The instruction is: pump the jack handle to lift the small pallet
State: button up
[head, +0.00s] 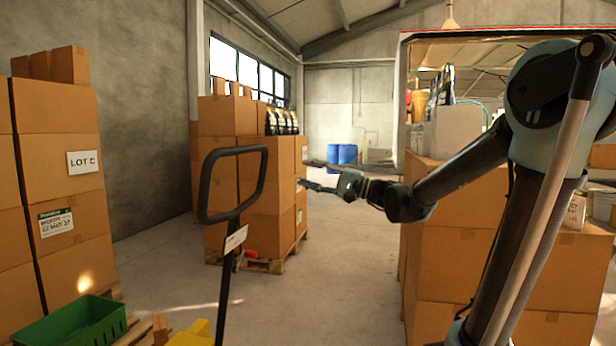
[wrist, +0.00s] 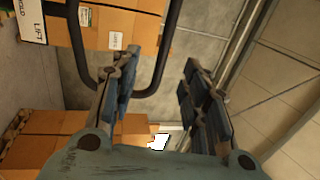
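The jack handle (head: 265,180) is a black loop on a dark shaft, left of centre in the head view, with a white label (head: 236,239). Its shaft runs down to a yellow part (head: 192,334) at the bottom edge. My gripper (head: 303,185) appears right of the loop and points left. In the wrist view the gripper (wrist: 160,62) is open, with nothing visibly held. The handle loop (wrist: 173,35) shows there, partly hidden by the left finger; I cannot tell whether they touch. Wooden boards (head: 135,334), perhaps the small pallet, show at bottom left, mostly cut off.
A green crate (head: 72,325) sits at bottom left. Stacked cartons (head: 60,185) stand left, more cartons (head: 215,180) on a pallet (head: 270,264) stand behind the handle, and others (head: 455,265) stand right by my arm. Blue drums (head: 341,154) stand far back. The middle floor (head: 340,290) is clear.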

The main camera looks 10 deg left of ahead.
jog(key=v, duration=1)
jog(key=shift+d, duration=0.35)
jog(key=shift+f, duration=0.1)
